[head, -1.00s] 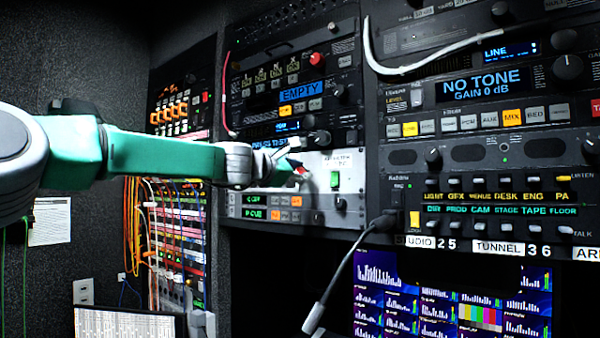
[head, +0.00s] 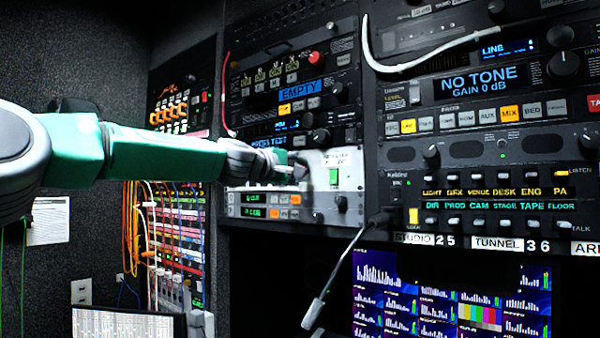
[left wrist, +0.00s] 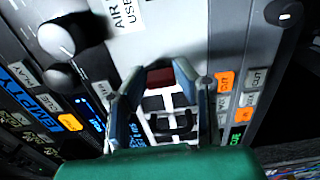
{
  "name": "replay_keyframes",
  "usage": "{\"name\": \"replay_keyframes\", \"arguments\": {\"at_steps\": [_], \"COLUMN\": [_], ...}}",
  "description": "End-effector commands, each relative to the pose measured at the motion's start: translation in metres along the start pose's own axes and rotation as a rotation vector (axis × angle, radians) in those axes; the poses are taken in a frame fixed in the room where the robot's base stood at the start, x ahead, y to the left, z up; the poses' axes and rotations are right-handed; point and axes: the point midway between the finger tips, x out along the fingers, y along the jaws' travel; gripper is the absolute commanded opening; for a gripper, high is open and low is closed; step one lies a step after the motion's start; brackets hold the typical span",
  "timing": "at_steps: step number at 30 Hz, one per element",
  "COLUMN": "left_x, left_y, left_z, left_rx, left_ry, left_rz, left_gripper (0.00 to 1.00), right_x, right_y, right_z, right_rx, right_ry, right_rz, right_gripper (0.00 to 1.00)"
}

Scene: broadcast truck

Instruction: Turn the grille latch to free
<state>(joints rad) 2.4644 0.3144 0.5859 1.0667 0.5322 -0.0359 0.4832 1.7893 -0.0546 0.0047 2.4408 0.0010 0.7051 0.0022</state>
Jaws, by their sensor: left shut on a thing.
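My left gripper (head: 298,170) reaches in from the left to the pale panel (head: 318,160) in the middle rack; its fingers also show in the left wrist view (left wrist: 158,74). They are shut on a dark red piece (left wrist: 160,77), which seems to be the grille latch. The fingers sit on either side of it and cover its edges, so its exact angle is unclear. Behind and below it is a white grille (left wrist: 152,103) with dark slots. In the head view the gripper hides the latch and grille. My right gripper is in neither view.
A green switch (head: 334,176) sits just right of the gripper. Knobs and buttons crowd the units above and below.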

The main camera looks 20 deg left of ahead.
Motion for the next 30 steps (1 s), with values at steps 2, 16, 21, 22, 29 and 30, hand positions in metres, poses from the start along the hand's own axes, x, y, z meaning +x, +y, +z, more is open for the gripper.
{"name": "replay_keyframes", "arguments": {"at_steps": [2,16,21,22,29,30], "left_x": [0.0008,0.0008,0.0006,0.0005,-0.0024,-0.0033], "left_y": [-0.0039,-0.0036,-0.0032,-0.0029,0.0003,0.0007], "left_z": [-0.0018,-0.0017,-0.0015,-0.0013,0.0001,0.0002], "left_rx": [0.017,0.042,0.041,0.041,0.040,0.040], "left_ry": [0.003,0.003,0.002,0.002,0.001,0.001], "left_rz": [-0.005,-0.005,-0.004,-0.004,0.000,0.001], "left_gripper": [0.00,0.00,0.45,0.45,0.45,0.45], "right_x": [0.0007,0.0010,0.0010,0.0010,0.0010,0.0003], "right_y": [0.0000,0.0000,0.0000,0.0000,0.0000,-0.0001], "right_z": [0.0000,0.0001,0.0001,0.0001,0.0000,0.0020], "right_rx": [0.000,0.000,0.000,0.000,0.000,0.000], "right_ry": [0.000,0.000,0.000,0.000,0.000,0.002], "right_rz": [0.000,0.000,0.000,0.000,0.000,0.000], "right_gripper": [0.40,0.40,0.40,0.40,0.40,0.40]}}
